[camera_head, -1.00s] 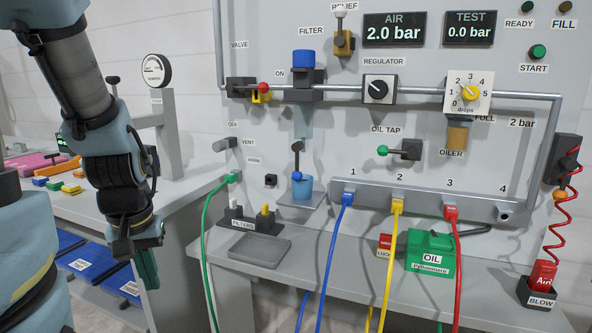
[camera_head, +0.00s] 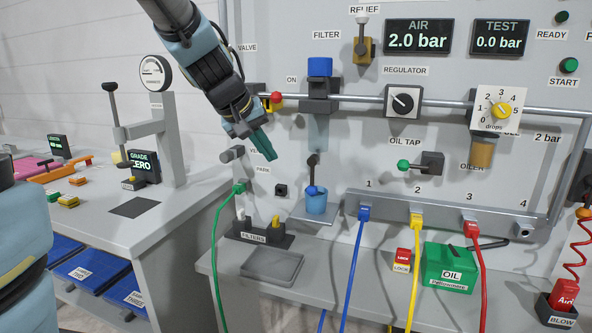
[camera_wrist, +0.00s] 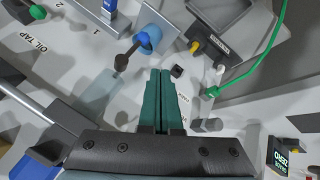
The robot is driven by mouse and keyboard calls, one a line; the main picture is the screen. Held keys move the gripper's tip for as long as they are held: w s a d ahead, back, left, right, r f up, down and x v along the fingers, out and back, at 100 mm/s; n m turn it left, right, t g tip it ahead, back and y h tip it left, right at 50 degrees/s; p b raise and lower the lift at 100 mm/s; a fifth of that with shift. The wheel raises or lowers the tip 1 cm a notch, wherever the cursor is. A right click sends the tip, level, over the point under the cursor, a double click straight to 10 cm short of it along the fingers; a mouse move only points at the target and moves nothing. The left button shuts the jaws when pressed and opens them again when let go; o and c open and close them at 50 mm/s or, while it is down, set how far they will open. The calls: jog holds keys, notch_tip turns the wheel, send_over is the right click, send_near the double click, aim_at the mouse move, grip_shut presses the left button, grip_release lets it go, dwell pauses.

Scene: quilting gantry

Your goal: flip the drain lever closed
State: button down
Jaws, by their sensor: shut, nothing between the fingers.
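The drain lever (camera_head: 313,172) hangs below the blue-topped filter (camera_head: 319,80), a dark arm pointing down with a blue ball at its end. The ball is just above a blue cup (camera_head: 316,205). In the wrist view the drain lever (camera_wrist: 127,53) lies ahead and left of the fingertips, its ball over the blue cup (camera_wrist: 153,42). My gripper (camera_head: 271,156) has green fingers pressed together and empty. It is left of the lever, at about its height in the picture, and apart from it. In the wrist view my gripper (camera_wrist: 162,72) points toward the cup area.
A black PARK block (camera_head: 281,190) is just below my gripper. The filter stand (camera_head: 262,236) and a grey tray (camera_head: 272,264) are on the bench. A pipe (camera_head: 350,98) runs above. The oil tap (camera_head: 420,163) with a green knob is to the right.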

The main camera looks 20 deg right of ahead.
aim_at(312, 178)
jog(key=w+d+f+p, duration=0.2)
jog(key=d+f+p, duration=0.1)
jog(key=d+f, duration=0.5)
jog(key=shift+w+d, duration=0.15)
jog(key=shift+d, duration=0.4)
jog(key=shift+d+f, duration=0.1)
jog(key=shift+f+b, duration=0.1)
jog(key=shift+b, duration=0.25)
